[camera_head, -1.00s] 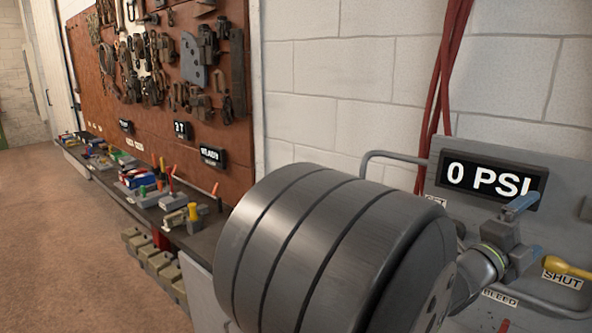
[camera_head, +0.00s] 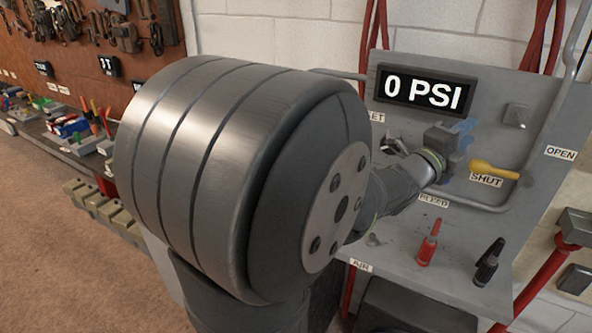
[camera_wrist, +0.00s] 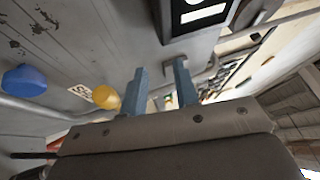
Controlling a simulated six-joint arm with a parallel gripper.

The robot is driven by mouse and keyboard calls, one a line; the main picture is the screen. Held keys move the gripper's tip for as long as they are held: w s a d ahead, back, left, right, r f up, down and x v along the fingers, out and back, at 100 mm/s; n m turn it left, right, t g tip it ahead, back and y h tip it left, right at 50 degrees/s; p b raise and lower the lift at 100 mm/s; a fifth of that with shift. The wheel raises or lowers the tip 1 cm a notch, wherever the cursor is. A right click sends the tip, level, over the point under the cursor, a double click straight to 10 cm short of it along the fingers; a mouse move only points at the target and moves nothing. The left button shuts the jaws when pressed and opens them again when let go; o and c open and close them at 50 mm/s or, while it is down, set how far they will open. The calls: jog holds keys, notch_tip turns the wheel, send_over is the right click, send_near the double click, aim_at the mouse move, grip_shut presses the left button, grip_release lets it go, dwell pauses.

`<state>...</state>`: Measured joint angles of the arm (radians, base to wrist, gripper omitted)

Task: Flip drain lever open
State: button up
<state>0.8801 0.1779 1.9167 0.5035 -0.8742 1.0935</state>
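A yellow lever (camera_head: 495,169) sits on the grey panel beside the SHUT label (camera_head: 486,181). I take it for the drain lever. Its rounded end points left, and its yellow end also shows in the wrist view (camera_wrist: 106,97). The OPEN label (camera_head: 561,153) is farther right on the panel. My gripper (camera_head: 464,134) is in front of the panel, just up and left of the lever's rounded end. In the wrist view, its two blue fingers (camera_wrist: 160,88) stand apart with nothing gripped between them. The lever is outside the fingers, to their left.
A 0 PSI display (camera_head: 424,92) is above my gripper. A grey pipe (camera_head: 500,207) runs below the lever. A red handle (camera_head: 428,245) and a black handle (camera_head: 488,262) stand lower on the panel. A blue knob (camera_wrist: 25,80) shows in the wrist view.

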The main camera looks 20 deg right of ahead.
jog(key=w+a+f+m+y, duration=0.1)
jog(key=w+a+f, duration=0.1)
jog(key=w+a+f+m+y, duration=0.1)
jog(key=a+f, duration=0.1)
jog(key=w+a+f+m+t, duration=0.1)
jog(key=w+a+f, duration=0.1)
jog(key=shift+w+a+f+m+y, duration=0.15)
jog(key=shift+w+a+m+y, duration=0.2)
jog(key=shift+m+y, duration=0.05)
grip_shut()
jog(key=w+a+f+m+y, duration=0.3)
jog(key=a+f, duration=0.5)
jog(key=a, duration=0.4)
jog(key=w+a+f+m+t+y, duration=0.1)
jog(key=w+a+f+m+y, duration=0.1)
jog(key=a+f+m+y, duration=0.3)
jog(key=shift+w+a+f+m+y, duration=0.45)
jog(key=shift+a+f, duration=1.15)
jog(key=shift+a, duration=2)
